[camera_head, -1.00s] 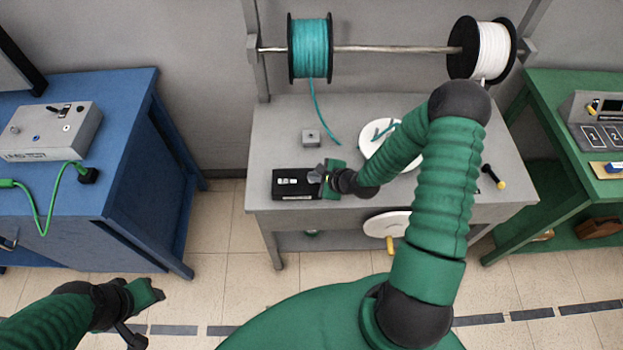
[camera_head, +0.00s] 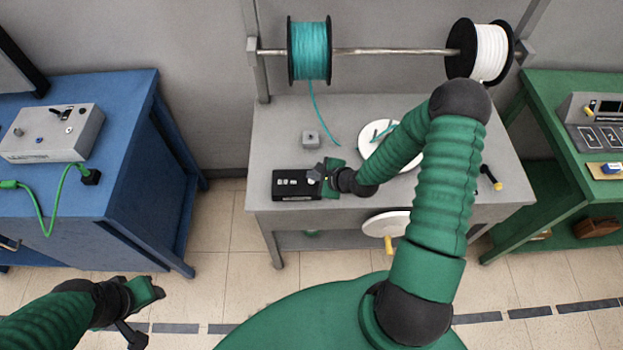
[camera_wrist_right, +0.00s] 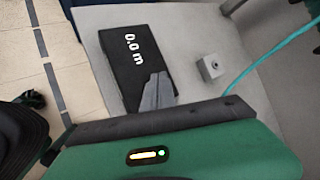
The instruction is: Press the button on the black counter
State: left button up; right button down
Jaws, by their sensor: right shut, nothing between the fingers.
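The black counter (camera_head: 293,184) lies near the front left of the grey table. In the right wrist view the counter (camera_wrist_right: 133,62) shows a display that reads "0.0 m". My right gripper (camera_head: 318,172) is shut and empty, with its tips over the right end of the counter. In the right wrist view its grey fingertips (camera_wrist_right: 157,92) cover that end of the counter. The button is hidden, and I cannot tell whether the tips touch it. My left gripper (camera_head: 150,312) hangs low at the left, away from the table; its jaw state is unclear.
A small grey box (camera_head: 312,139) stands behind the counter. Teal cable hangs from the teal spool (camera_head: 310,52), beside a white spool (camera_head: 490,52). A white disc (camera_head: 375,134) lies right of the box. A blue bench (camera_head: 120,150) and a green bench (camera_head: 545,130) flank the grey table (camera_head: 262,150).

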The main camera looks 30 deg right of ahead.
aim_at(314, 183)
jog(key=shift+r+p, duration=2.55)
jog(key=shift+r, duration=0.1)
jog(key=shift+f, duration=0.15)
